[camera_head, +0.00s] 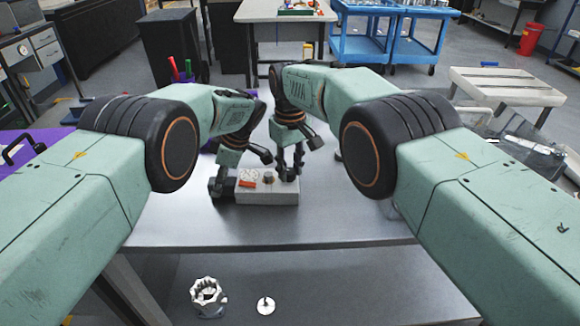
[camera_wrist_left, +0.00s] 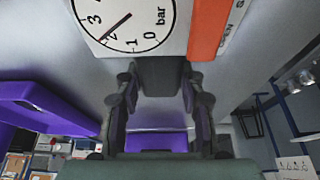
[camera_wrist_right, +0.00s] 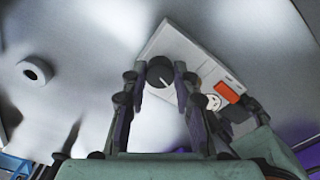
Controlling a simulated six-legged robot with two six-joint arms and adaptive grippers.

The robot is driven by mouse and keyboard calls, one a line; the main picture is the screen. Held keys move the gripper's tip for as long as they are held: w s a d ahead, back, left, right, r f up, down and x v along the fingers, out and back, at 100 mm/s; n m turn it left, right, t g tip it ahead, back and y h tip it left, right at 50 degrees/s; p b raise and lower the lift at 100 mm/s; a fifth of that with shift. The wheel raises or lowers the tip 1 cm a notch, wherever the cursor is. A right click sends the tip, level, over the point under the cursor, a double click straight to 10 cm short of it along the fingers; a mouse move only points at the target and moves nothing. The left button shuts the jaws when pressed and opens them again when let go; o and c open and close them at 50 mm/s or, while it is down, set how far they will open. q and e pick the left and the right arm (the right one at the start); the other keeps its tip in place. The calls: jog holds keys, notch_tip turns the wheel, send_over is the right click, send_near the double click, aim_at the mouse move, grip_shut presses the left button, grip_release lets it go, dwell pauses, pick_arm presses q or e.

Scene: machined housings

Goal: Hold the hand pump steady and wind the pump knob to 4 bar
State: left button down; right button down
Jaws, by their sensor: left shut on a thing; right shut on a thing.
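The fingers partly hide the pump body.
A white ring-shaped part (camera_wrist_right: 34,72) lies on the table, apart from the pump. A notched whitish part (camera_head: 207,296) and a small disc with a pin (camera_head: 265,305) lie below the table's front edge. The tabletop in front of the pump is clear.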

aim_at(290, 171)
jog(key=c, duration=1)
grip_release()
jog(key=shift+r, duration=0.1)
jog(key=shift+r, duration=3.95)
